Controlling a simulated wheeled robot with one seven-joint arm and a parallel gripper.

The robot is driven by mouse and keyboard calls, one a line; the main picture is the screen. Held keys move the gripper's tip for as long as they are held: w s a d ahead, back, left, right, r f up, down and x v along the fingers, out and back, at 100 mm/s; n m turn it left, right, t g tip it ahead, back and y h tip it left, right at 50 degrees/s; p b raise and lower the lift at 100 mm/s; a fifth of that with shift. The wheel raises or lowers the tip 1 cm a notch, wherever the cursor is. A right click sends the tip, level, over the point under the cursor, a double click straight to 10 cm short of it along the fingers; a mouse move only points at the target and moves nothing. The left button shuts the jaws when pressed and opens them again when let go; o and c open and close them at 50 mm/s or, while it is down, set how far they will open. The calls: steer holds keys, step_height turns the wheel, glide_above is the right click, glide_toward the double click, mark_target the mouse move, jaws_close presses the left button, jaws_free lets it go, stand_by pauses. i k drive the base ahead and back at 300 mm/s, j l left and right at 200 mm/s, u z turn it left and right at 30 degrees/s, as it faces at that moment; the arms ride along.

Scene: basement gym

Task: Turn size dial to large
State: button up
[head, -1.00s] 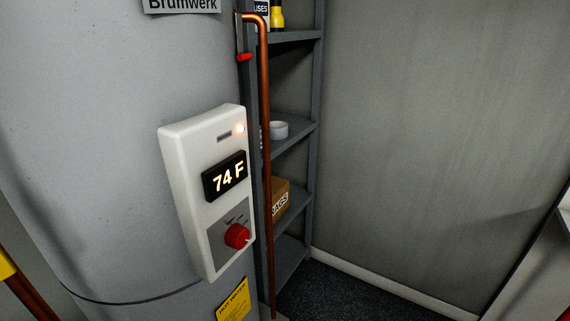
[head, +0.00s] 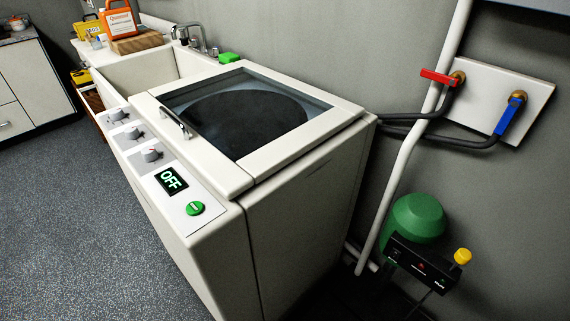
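A white top-loading washing machine (head: 307,204) stands against the wall in the head view. Its front control strip carries three grey dials: a far dial (head: 117,115), a middle dial (head: 133,133) and a near dial (head: 151,155). Their labels and pointer settings are too small to read, so I cannot tell which is the size dial. The dark glass lid (head: 245,110) is shut. My gripper is not in view.
Red (head: 440,77) and blue (head: 507,116) valve handles are on the wall at right. A green tank (head: 414,218) and a black box with a yellow knob (head: 461,257) stand low beside the machine. A sink (head: 150,75) adjoins its far side. Left floor (head: 60,200) is clear.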

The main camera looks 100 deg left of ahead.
mark_target(148, 153)
steer(key=k+u, duration=0.1)
steer(key=u, duration=2.8)
